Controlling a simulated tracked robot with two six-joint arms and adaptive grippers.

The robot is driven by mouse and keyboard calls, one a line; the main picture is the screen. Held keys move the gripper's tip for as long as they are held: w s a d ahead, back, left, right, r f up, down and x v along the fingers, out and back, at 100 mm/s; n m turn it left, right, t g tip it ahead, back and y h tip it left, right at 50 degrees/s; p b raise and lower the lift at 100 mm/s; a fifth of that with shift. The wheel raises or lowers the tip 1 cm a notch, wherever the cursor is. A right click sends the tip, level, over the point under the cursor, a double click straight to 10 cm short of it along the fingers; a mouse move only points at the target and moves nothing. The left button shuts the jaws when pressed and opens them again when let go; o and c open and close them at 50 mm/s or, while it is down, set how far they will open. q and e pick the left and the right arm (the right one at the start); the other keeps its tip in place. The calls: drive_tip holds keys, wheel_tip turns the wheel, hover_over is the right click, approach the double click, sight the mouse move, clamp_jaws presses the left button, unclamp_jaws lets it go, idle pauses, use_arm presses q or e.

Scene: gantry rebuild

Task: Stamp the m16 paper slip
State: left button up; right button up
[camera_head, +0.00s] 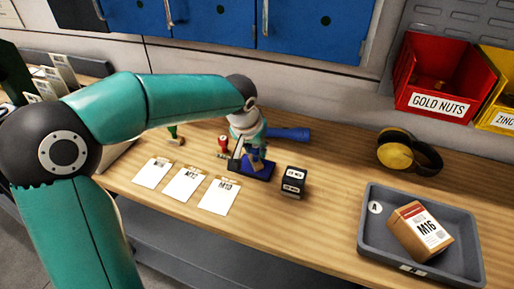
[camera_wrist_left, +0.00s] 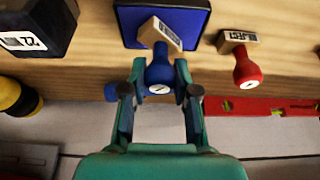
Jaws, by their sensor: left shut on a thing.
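My left gripper (camera_head: 257,152) is shut on the blue-handled stamp, whose handle (camera_wrist_left: 160,76) sits between both fingers in the left wrist view. The stamp's wooden block (camera_wrist_left: 160,34) overlaps the blue ink pad (camera_wrist_left: 190,14); I cannot tell whether they touch. The pad also shows under the gripper in the head view (camera_head: 262,176). Three white paper slips lie in a row to its left: the left slip (camera_head: 152,173), the middle slip (camera_head: 185,186) and the right slip (camera_head: 217,200). Their print is too small to read surely. My right gripper is not in view.
A red reject stamp (camera_wrist_left: 245,62) and a green stamp (camera_head: 174,134) stand nearby. A black block (camera_head: 293,181) is right of the pad, a blue cylinder (camera_head: 290,134) behind. A grey tray (camera_head: 372,237) holds an M16 box (camera_head: 408,236). Earmuffs (camera_head: 395,150) lie behind it.

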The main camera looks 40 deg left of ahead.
use_arm(q)
drive_tip(key=shift+s+f, duration=0.1)
drive_tip(key=shift+r+p, duration=2.6)
drive_tip(key=shift+r, duration=1)
drive_tip(key=shift+f, duration=0.1)
